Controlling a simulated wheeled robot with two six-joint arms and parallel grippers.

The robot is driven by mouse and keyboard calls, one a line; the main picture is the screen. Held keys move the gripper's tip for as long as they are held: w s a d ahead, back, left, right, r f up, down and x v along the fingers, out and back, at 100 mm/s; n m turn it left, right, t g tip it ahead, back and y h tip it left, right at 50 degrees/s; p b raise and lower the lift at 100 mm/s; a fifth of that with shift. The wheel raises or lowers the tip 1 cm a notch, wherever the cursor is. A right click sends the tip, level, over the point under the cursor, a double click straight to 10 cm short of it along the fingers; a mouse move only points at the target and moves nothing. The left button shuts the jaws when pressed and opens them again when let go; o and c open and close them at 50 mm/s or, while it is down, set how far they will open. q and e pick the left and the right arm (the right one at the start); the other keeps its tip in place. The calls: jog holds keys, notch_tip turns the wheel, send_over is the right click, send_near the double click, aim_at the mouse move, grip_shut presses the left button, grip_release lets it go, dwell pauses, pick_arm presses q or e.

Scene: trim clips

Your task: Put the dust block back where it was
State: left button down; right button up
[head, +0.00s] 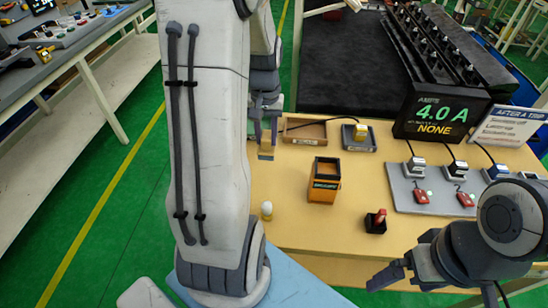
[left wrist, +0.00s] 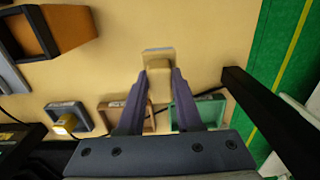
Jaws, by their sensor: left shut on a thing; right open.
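A small tan block (head: 266,150), which I take to be the dust block, is between the fingers of my left gripper (head: 267,128). A brown tray (head: 306,129) is just right of the gripper in the head view. A green tray (left wrist: 187,113) shows beside it in the left wrist view. My right gripper (head: 386,278) is open near the table's front edge.
A grey tray (head: 360,146) holds a yellow block (head: 361,130). An orange open box (head: 323,188), a red-black piece (head: 376,222) and a white-topped peg (head: 267,210) stand on the table. A display (head: 440,118) reads 4.0 A, NONE, behind a switch panel (head: 405,192).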

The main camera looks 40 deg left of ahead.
aim_at(266, 147)
pick_arm(q)
notch_tip(266, 147, down, 4)
jog(key=shift+a+f, duration=0.1)
jog(key=shift+s+f, duration=0.1)
jog(key=shift+f, duration=1.85)
jog(key=c, duration=0.6)
grip_release()
notch_tip(266, 147, up, 12)
jog(key=shift+r, duration=0.1)
